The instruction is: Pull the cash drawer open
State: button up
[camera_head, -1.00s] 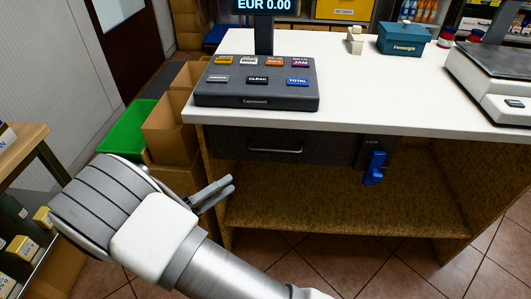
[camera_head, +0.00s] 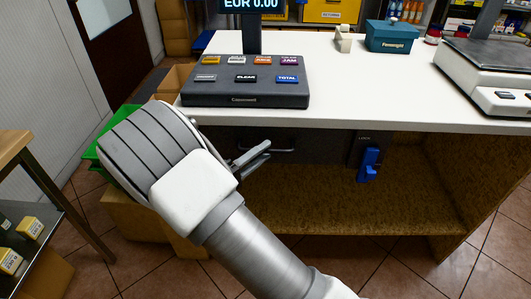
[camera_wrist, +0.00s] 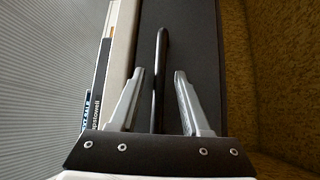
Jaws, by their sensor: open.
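The dark cash drawer (camera_head: 325,148) sits under the white counter top and looks closed. Its thin bar handle (camera_head: 286,150) is partly hidden behind my fingers. A blue lock piece (camera_head: 368,164) is at the drawer's right, below a "LOCK" label. My gripper (camera_head: 266,151) is open in front of the drawer's left part. In the wrist view, the dark handle bar (camera_wrist: 159,85) runs between the two spread fingers of my gripper (camera_wrist: 160,73), with a gap on each side. The drawer front (camera_wrist: 205,45) lies behind it.
The register keypad (camera_head: 245,82) stands on the counter (camera_head: 390,95) above the drawer. A scale (camera_head: 490,65) is at the right. The open wooden shelf (camera_head: 350,205) below is empty. Cardboard boxes and a green crate (camera_head: 92,152) are at the left, near a side table (camera_head: 18,145).

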jog(key=shift+x, duration=0.8)
grip_shut()
dwell(0.9)
